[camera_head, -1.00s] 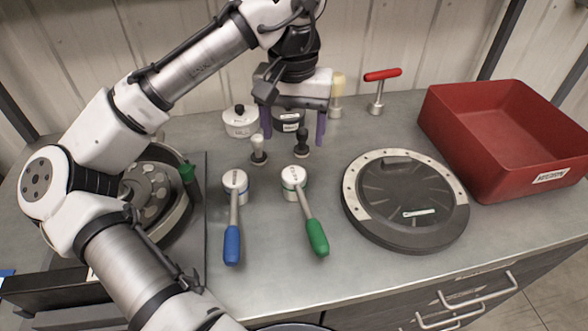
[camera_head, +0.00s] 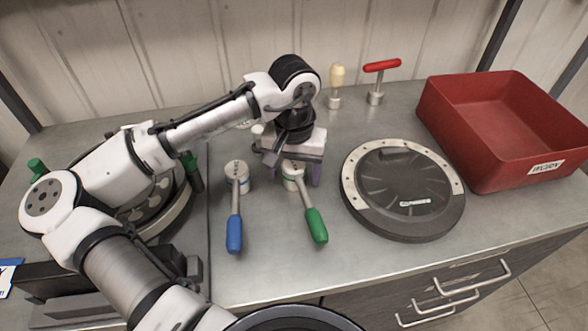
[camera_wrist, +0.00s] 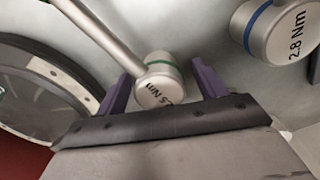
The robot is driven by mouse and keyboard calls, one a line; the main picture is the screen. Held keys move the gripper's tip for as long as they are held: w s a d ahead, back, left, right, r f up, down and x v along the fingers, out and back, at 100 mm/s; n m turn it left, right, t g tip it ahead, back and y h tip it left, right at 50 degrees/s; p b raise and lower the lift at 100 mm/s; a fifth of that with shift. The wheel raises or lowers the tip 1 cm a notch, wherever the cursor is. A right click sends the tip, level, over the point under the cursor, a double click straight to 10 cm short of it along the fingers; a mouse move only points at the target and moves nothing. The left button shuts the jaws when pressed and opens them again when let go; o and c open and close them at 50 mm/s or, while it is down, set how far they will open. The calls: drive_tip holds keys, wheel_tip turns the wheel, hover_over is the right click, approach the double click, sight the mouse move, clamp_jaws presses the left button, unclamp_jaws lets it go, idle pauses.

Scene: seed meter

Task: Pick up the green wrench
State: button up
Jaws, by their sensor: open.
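The green wrench (camera_head: 315,222) lies on the grey bench with its green handle toward the front edge and its round silver head at the back. In the wrist view its green-banded head (camera_wrist: 160,79) sits between the two purple fingers, its shaft running to the upper left. My gripper (camera_head: 295,178) is open over the head, which it partly covers in the head view. The fingers stand apart from the head on both sides; their exact height above the bench is unclear. The blue wrench (camera_head: 234,215) lies just to the left, its blue-banded head showing in the wrist view (camera_wrist: 275,32).
A round black plate with a silver rim section (camera_head: 405,190) lies right of the green wrench. A red bin (camera_head: 480,155) stands farther right. A red T-handle tool (camera_head: 382,67) and a cream-handled tool (camera_head: 337,76) stand behind. A round housing (camera_head: 178,215) is at left.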

drive_tip(key=c, duration=1.3)
drive_tip(key=shift+c, duration=0.8)
